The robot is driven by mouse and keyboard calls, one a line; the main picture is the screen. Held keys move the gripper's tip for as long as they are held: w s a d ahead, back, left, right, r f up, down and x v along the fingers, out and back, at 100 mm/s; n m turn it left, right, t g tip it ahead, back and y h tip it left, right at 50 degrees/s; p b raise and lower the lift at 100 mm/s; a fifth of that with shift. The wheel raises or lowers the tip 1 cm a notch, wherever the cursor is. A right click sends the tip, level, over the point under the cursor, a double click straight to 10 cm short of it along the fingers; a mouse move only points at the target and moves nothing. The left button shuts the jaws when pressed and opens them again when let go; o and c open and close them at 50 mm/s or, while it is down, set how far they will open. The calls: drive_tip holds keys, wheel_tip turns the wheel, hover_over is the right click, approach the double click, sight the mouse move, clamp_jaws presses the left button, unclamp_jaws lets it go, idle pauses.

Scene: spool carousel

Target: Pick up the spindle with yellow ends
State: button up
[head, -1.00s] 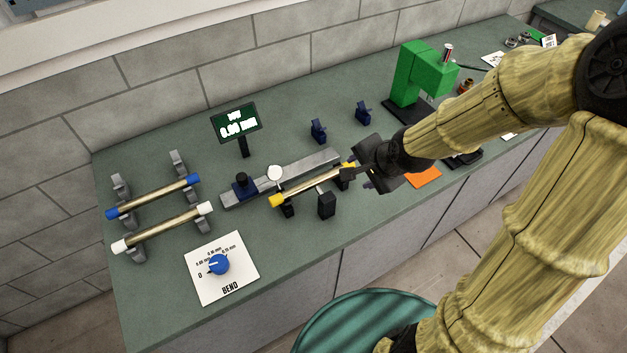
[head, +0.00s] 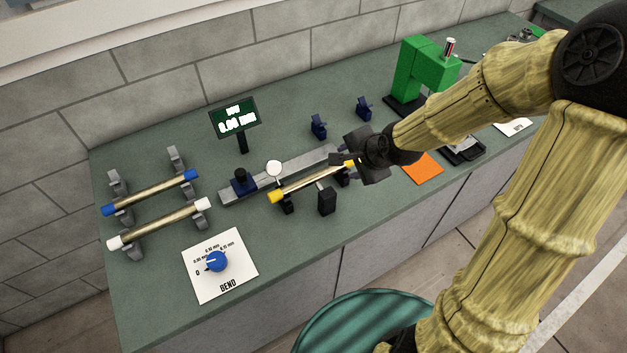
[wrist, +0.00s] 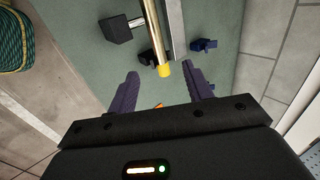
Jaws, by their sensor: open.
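The spindle with yellow ends (head: 312,183) is a brass-coloured rod lying across small dark supports in front of a grey metal rail (head: 235,197). Its left yellow end shows clear in the head view; its right end is close to my gripper (head: 345,160). In the wrist view the spindle (wrist: 171,30) runs away from me, with its near yellow end (wrist: 163,71) between and ahead of the two fingers. My gripper (wrist: 166,92) is open with nothing visible between its fingertips. A round white dial gauge (head: 274,168) stands over the rail behind the spindle.
Spindles with blue ends (head: 150,192) and white ends (head: 160,223) rest on grey stands at left. A black block (head: 326,201) stands in front of the yellow-ended spindle. A display (head: 234,117), green press (head: 425,72), and orange sheet (head: 423,168) are also on the bench.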

drive_tip(key=b, duration=0.1)
hover_over(330, 171)
drive_tip(key=s+d, duration=0.2)
wheel_tip(330, 171, down, 7)
drive_tip(key=shift+s+a+r, duration=0.1)
drive_tip(key=shift+s, duration=0.1)
drive_tip(key=x, duration=0.4)
drive_tip(key=shift+s, duration=0.3)
drive_tip(key=shift+w+a+f+p, duration=0.1)
drive_tip(key=shift+w+f+p, duration=0.25)
drive_tip(key=shift+f, duration=0.3)
clamp_jaws()
idle(0.8)
